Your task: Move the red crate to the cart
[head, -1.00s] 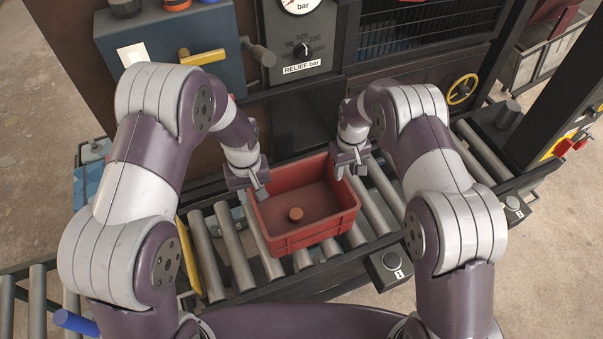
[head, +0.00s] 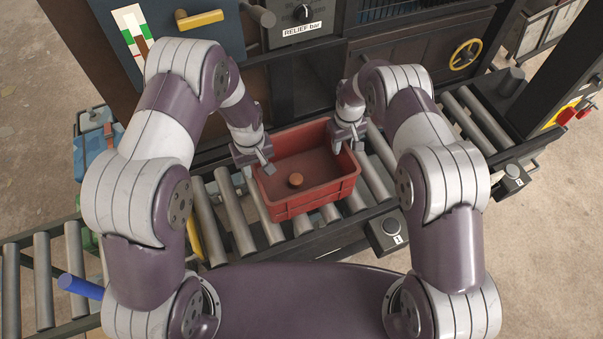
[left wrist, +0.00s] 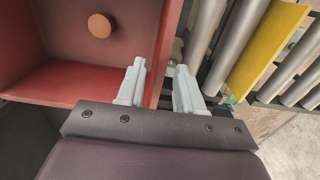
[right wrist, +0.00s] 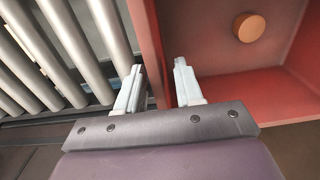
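The red crate (head: 312,198) is an open box on the roller conveyor, with a small round orange-brown puck (head: 296,180) on its floor. Whether the crate touches the rollers cannot be told. I cannot identify the cart for certain.
Conveyor rollers (head: 236,215) run left and right of the crate. A dark machine with a yellow handwheel (head: 465,54) stands behind. A button box (head: 384,231) marked 1 sits at the front edge. A grey bin (head: 545,28) stands at the far right. Bare floor lies at the right.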

